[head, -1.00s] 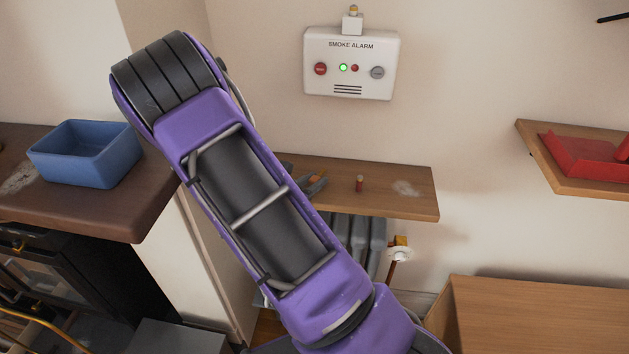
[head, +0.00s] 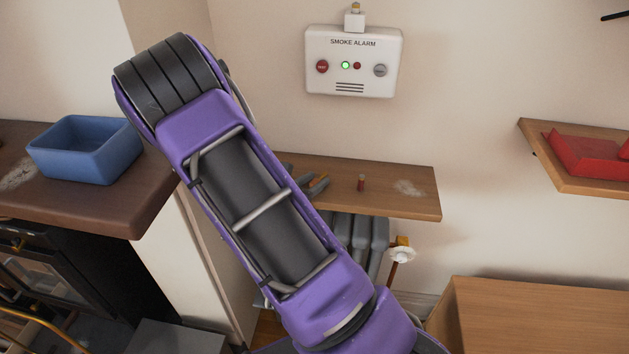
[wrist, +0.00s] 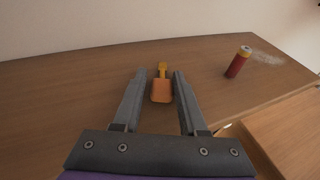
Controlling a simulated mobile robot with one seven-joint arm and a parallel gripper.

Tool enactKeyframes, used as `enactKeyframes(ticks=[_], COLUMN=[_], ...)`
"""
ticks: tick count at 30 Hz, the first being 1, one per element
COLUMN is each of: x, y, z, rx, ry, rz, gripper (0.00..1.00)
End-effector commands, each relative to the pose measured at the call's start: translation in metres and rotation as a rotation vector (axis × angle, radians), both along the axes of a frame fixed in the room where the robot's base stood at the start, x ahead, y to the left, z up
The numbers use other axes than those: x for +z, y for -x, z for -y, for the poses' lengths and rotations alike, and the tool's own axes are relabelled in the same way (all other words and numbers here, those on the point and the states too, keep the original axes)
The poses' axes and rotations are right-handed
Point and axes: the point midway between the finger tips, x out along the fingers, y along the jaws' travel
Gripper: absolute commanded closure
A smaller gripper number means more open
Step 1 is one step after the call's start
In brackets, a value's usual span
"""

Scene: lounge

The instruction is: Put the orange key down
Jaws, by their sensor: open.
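The orange key (wrist: 161,91) lies on the wooden shelf (wrist: 80,100), with its wide orange end towards me and its narrower yellow part pointing to the wall. My gripper (wrist: 159,76) is open, with one finger on each side of the key. Small gaps show between the fingers and the key. In the head view, the grey fingers and a bit of orange show at the shelf (head: 400,204) beside my purple arm, which hides the shelf's left part.
A red cylinder with a yellowish top (wrist: 237,63) stands right of the key; it also shows in the head view (head: 361,184). A pale smudge marks the shelf beyond it. A smoke alarm (head: 352,62) hangs above. A blue bin (head: 85,150) sits on the left counter.

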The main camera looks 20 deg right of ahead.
Motion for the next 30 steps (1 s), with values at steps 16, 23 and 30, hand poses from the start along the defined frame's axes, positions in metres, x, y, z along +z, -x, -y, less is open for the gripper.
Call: enactKeyframes(ticks=[16,23,30], x=[0.008,0.027,0.039], y=[0.016,0.042,0.062], z=[-0.013,-0.057,-0.087], rx=[-0.008,-0.003,-0.005], ry=[-0.014,-0.012,-0.01], rz=[-0.022,-0.015,-0.011], gripper=[0.39,0.39,0.39])
